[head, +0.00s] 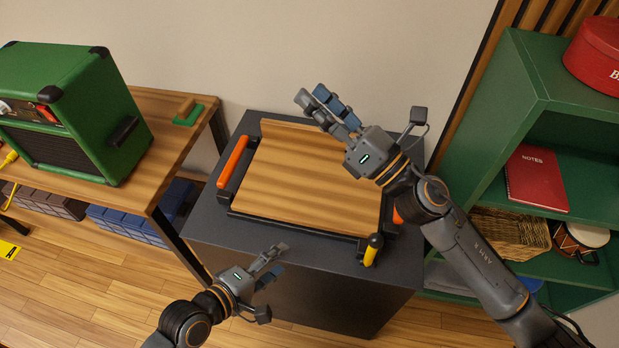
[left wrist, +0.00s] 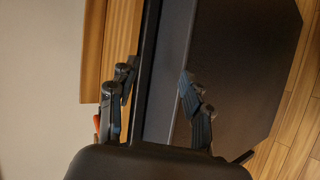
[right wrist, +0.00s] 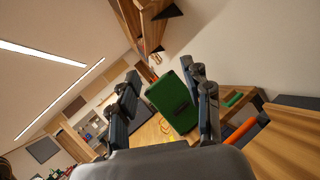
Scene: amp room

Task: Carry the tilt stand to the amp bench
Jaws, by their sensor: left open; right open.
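The tilt stand (head: 310,170) has a wooden slanted board, a dark frame and orange handles. It sits on a dark cabinet (head: 310,285); its right handle is mostly hidden by my right arm. The amp bench (head: 165,115) is the wooden table at left. My left gripper (head: 270,262) is open and empty in front of the stand's front edge; in the left wrist view that dark edge (left wrist: 150,60) shows between the fingers. My right gripper (head: 328,108) is open and empty above the stand's back right part. In the right wrist view it faces the amp.
A yellow-handled tool (head: 371,250) is at the stand's front right corner. A green shelf (head: 520,90) stands close at right.

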